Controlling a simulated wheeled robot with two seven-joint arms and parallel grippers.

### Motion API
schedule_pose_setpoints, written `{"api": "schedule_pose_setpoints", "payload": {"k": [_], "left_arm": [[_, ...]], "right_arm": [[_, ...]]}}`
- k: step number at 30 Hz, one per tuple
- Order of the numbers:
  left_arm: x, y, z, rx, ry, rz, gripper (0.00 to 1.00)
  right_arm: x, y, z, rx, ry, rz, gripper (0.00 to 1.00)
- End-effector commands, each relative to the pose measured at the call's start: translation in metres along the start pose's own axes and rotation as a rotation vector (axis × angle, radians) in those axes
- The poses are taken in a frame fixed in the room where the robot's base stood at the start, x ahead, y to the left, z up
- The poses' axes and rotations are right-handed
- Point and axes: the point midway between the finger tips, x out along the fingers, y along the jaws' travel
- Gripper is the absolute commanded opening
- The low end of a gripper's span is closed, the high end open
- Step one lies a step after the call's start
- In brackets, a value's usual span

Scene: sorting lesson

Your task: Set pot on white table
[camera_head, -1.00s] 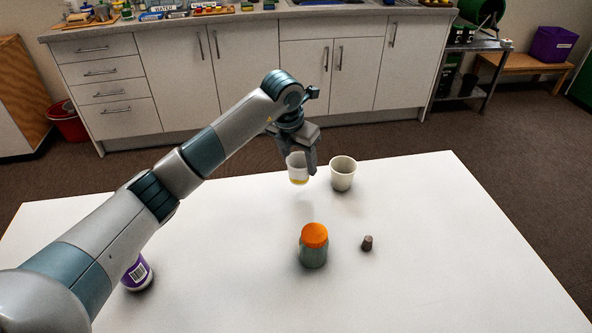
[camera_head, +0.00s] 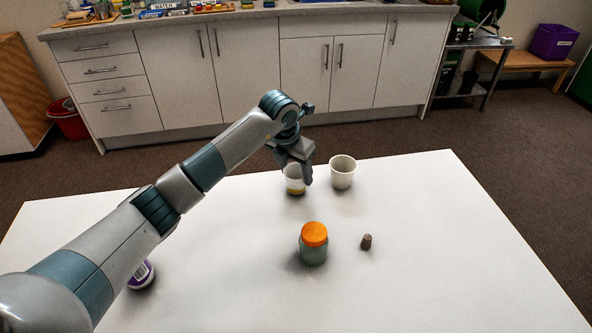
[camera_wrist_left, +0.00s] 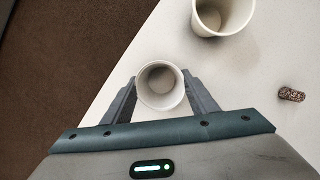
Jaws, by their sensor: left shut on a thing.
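My right gripper is not in view.
A larger white cup (camera_head: 342,173) stands just right of the pot. A jar with an orange lid (camera_head: 313,245) and a small brown stopper-like piece (camera_head: 366,241) stand nearer. A purple-labelled container (camera_head: 141,275) is partly behind my left arm. The table's right side is clear.

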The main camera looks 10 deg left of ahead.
Motion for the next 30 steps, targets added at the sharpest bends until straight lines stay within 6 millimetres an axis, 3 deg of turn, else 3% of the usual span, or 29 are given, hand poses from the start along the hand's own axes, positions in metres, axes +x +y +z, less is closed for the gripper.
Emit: {"api": "schedule_pose_setpoints", "payload": {"k": [9, 10, 12, 25, 30], "left_arm": [[0.004, 0.0, -0.001, 0.0, 0.0, 0.0, 0.33], [0.004, 0.0, -0.001, 0.0, 0.0, 0.0, 0.55], [0.003, 0.0, -0.001, 0.0, 0.0, 0.0, 0.72], [0.0, 0.0, 0.0, 0.0, 0.0, 0.0, 0.72], [-0.012, 0.0, 0.001, 0.0, -0.003, 0.001, 0.72]], "right_arm": [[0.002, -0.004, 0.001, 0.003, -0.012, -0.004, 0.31], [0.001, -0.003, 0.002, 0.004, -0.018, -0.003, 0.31], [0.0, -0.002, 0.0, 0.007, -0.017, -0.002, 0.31], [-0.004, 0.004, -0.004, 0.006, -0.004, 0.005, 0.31], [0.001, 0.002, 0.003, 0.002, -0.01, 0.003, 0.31]]}}
